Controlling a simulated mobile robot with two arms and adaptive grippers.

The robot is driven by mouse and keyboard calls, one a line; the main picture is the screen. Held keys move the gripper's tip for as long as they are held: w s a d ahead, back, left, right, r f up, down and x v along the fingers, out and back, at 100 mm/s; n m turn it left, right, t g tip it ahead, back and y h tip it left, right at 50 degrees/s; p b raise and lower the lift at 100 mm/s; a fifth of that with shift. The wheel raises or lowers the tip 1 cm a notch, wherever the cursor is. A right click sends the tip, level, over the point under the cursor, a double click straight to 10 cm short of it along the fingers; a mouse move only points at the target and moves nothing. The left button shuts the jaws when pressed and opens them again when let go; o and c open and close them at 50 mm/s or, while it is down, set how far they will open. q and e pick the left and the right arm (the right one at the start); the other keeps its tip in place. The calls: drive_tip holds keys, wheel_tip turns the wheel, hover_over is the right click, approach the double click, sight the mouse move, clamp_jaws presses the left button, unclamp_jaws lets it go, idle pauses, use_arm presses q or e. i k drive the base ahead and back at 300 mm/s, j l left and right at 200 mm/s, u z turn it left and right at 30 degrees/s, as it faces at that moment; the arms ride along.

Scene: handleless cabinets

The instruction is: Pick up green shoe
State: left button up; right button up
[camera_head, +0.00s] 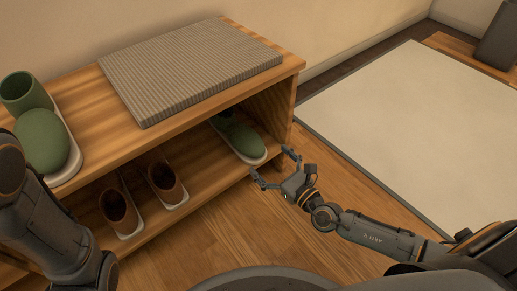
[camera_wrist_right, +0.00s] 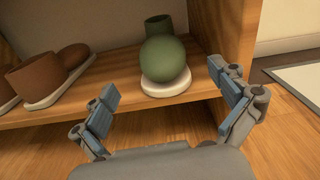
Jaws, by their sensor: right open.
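A green shoe (camera_head: 243,138) with a white sole sits on the lower shelf of the wooden shoe cabinet, at its right end. It also shows in the right wrist view (camera_wrist_right: 164,62), toe toward the camera. My right gripper (camera_head: 271,166) is open and empty just in front of the shelf edge, near this shoe's toe. In the right wrist view its fingers (camera_wrist_right: 172,88) are spread to either side of the shoe, without touching it.
Brown shoes (camera_head: 168,184) stand on the lower shelf left of the green shoe. The cabinet's right side panel (camera_wrist_right: 236,45) is close to the right finger. A grey cushion (camera_head: 190,68) lies on top. A pale rug (camera_head: 420,120) and open wooden floor lie to the right.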

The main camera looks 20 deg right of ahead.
sight(46, 140)
drive_tip(key=k+l, duration=0.25)
drive_tip(key=k, duration=0.2)
drive_tip(key=k+l, duration=0.25)
drive_tip(key=k, duration=0.25)
